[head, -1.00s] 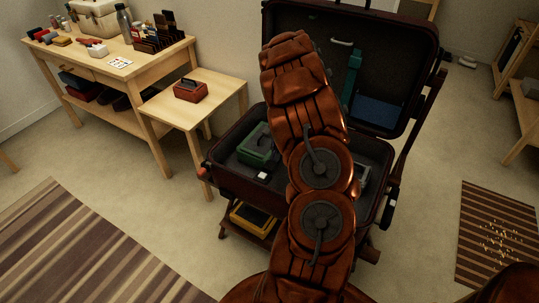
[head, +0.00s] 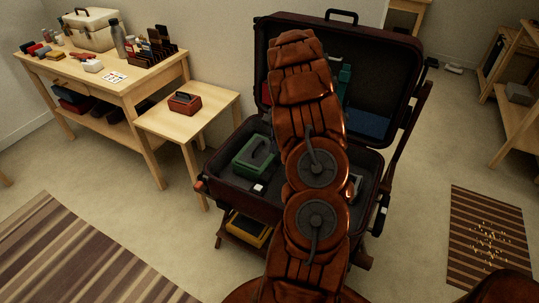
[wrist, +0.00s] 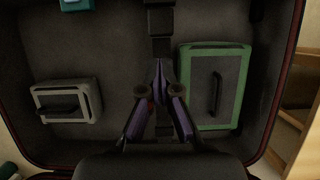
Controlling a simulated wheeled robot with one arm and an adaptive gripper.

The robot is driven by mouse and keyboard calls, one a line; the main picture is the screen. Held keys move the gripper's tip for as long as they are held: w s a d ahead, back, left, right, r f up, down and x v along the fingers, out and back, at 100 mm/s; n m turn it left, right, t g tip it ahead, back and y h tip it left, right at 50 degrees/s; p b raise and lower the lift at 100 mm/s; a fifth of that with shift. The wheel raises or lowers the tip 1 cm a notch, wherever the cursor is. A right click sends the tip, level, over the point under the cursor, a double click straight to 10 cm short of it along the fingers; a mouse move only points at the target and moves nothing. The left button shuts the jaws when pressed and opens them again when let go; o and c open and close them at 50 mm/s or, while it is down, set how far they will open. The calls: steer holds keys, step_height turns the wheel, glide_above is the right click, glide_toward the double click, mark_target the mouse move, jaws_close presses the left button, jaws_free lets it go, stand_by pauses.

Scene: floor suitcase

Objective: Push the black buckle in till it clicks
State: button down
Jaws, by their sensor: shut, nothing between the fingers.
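The open suitcase (head: 238,205) stands on a low wooden stand, and its interior also shows in the wrist view (wrist: 60,145). In the wrist view a dark strap runs down the middle of the suitcase, with a black buckle piece (wrist: 160,20) at the top. My gripper (wrist: 159,66) has purple fingers, which meet at the tips just below that piece in the picture. It is shut and empty. I cannot tell whether the tips touch the buckle or strap. The buckle's joint is not clear. In the head view my arm hides the gripper and buckle.
Inside the suitcase are a green box (wrist: 214,85), a grey box (wrist: 66,101) and a teal item (wrist: 76,4). The raised lid (head: 400,70) stands behind. A small table (head: 215,105) with a red-brown box (head: 184,103) is close by on the left. Striped rugs lie on both sides.

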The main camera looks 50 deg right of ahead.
steer(key=shift+w+d+r, duration=0.1)
steer(key=shift+d+r, duration=0.1)
steer(key=shift+d, duration=0.65)
steer(key=shift+r, duration=0.2)
steer(key=s+a+r+n+g+h+p, duration=0.1)
steer(key=s+a+r+n+p, duration=0.15)
steer(key=a+r, duration=0.7)
steer(key=s+a+r+n+h+p, duration=0.1)
steer(key=a+r+n+p, duration=0.2)
steer(key=a+r, duration=0.65)
steer(key=s+a+r+n+h+p, duration=0.1)
steer(key=s+a+r+n+p, duration=0.1)
steer(key=s+a+n, duration=0.3)
steer(key=s+a+r+n+h+p, duration=0.1)
steer(key=s+a+r+n+p, duration=0.2)
steer(key=s+a, duration=1)
steer(key=shift+a+r+n+p, duration=0.3)
steer(key=shift+a+n+p, duration=0.1)
steer(key=shift+a+n, duration=0.55)
